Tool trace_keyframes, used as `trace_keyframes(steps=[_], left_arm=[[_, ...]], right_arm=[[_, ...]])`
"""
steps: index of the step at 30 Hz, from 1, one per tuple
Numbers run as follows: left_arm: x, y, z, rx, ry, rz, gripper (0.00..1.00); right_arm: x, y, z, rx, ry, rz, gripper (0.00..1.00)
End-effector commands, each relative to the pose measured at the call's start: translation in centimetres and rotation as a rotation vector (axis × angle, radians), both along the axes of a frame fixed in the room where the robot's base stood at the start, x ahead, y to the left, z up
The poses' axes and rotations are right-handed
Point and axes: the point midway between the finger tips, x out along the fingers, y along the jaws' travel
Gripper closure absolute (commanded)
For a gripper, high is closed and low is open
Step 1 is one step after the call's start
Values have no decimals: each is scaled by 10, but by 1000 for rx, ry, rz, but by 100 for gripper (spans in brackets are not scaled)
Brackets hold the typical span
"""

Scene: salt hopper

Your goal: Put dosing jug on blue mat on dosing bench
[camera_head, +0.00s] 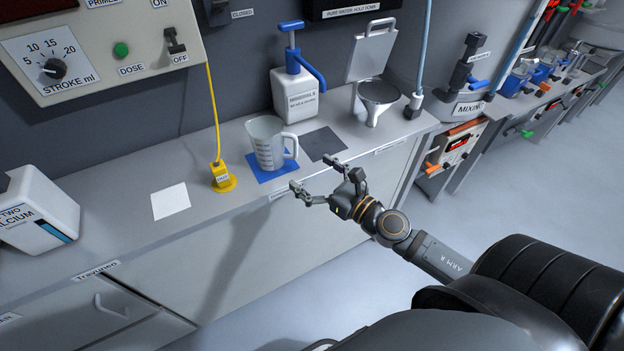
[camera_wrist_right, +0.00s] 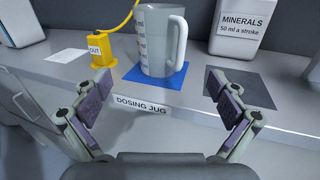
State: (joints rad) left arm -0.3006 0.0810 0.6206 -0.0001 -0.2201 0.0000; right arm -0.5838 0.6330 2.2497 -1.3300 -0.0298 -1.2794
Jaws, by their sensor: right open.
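The dosing jug (camera_head: 267,143) is a clear measuring jug with a handle on its right side. It stands upright on the blue mat (camera_head: 286,175) on the dosing bench (camera_head: 140,226). In the right wrist view the jug (camera_wrist_right: 157,45) and blue mat (camera_wrist_right: 178,92) show ahead, above the "DOSING JUG" label. My right gripper (camera_head: 312,178) is open and empty in front of the bench edge, apart from the jug; its two fingers (camera_wrist_right: 162,102) show spread in the wrist view. My left gripper is not in view.
A yellow outlet fitting (camera_head: 221,177) with a cable stands left of the jug, beside a white mat (camera_head: 170,201). A minerals pump bottle (camera_head: 296,95) is behind. A dark grey mat (camera_head: 323,144) and a funnel hopper (camera_head: 378,97) are to the right. A white container (camera_head: 38,210) is far left.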

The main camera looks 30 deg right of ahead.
Motion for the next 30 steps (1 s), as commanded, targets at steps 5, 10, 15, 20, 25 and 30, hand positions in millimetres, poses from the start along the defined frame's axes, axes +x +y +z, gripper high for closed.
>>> trace_keyframes(steps=[5,10,15,20,25,30], left_arm=[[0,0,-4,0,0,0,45],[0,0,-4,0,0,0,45],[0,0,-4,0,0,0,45],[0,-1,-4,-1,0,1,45],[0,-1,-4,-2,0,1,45],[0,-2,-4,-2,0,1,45]], right_arm=[[-4,0,0,2,3,2,3],[-4,0,0,2,3,1,3],[-3,0,0,2,3,1,3],[5,-24,-32,109,90,-68,3],[5,-114,-174,618,408,-399,3],[-70,-174,-353,1302,653,-898,3]])
